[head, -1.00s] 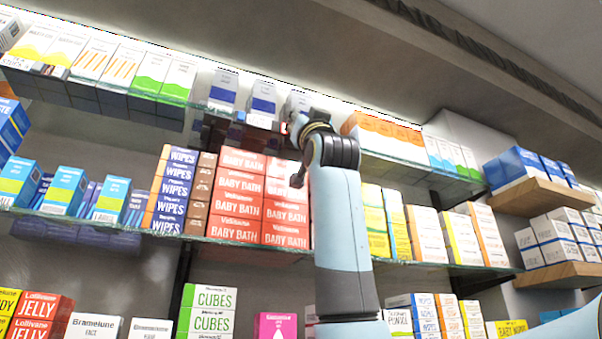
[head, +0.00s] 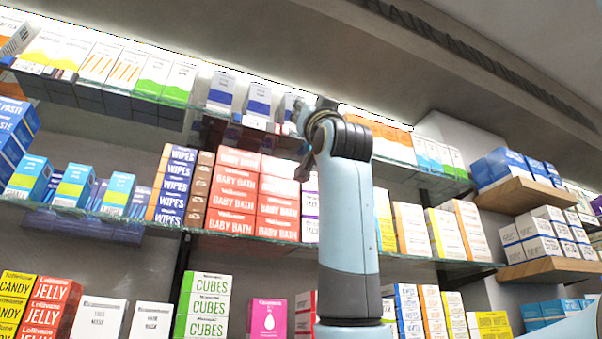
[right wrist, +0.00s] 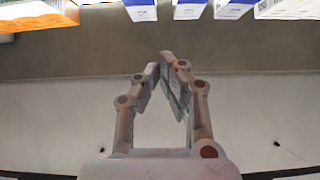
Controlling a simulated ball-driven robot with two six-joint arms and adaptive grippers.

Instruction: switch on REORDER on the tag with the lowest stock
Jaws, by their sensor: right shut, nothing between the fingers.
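No stock tag or REORDER switch can be made out in either view. In the head view my right arm rises through the middle, and its wrist end is up at the top glass shelf (head: 110,97), in front of blue-and-white boxes (head: 258,100). The fingers are mostly hidden behind the wrist there. In the right wrist view my right gripper (right wrist: 167,66) is shut and empty, its fingertips together, below a row of boxes at the top edge. My left gripper is not in view.
Red baby bath boxes (head: 232,190) and wipes boxes (head: 175,185) fill the middle shelf. Green cubes boxes (head: 208,305) stand below. Orange boxes (head: 393,135) are right of the wrist on the top shelf. Wooden shelves (head: 530,192) stick out at the right.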

